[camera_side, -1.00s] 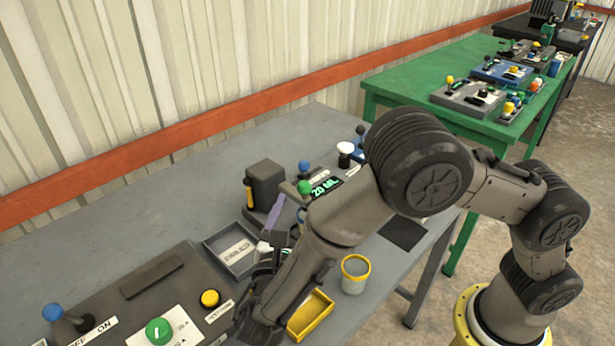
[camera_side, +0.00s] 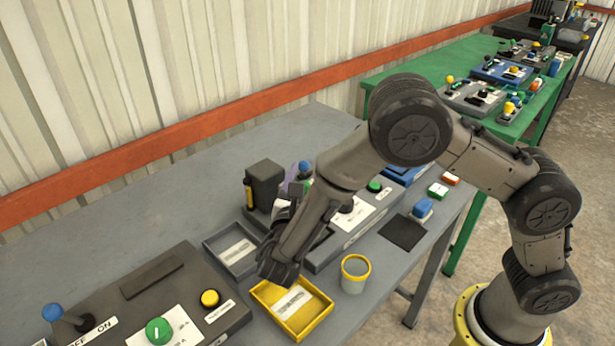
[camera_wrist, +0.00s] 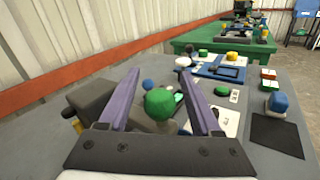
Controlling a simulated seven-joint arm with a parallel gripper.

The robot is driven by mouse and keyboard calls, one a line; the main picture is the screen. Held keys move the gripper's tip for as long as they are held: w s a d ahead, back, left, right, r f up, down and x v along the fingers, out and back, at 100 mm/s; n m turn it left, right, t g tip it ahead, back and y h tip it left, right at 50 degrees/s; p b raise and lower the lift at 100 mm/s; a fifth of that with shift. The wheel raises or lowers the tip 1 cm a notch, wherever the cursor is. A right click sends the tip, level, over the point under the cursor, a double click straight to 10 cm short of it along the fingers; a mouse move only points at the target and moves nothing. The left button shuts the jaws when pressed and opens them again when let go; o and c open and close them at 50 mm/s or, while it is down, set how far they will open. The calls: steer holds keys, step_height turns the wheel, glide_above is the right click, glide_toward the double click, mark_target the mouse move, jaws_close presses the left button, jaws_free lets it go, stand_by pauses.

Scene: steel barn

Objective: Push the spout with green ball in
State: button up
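The green ball (camera_wrist: 160,104) on the spout shows in the wrist view, in the middle and between my fingers. The spout below it is mostly hidden by my gripper's body. My gripper (camera_wrist: 162,80) is open, with one purple finger on each side of the ball. I cannot tell whether either finger touches it. In the side view my wrist hides the green ball, and only part of a purple finger shows beside the dark grey block (camera_side: 265,187).
A blue ball (camera_wrist: 148,85) stands just beyond the green one. A green button (camera_side: 375,186) sits on the panel to the right. A yellow tray (camera_side: 325,312), a grey tray (camera_side: 213,251) and a yellow-rimmed cup (camera_side: 355,273) stand nearby. The table's far left is bare.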

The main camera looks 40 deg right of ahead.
jaws_close()
stand_by(1.2)
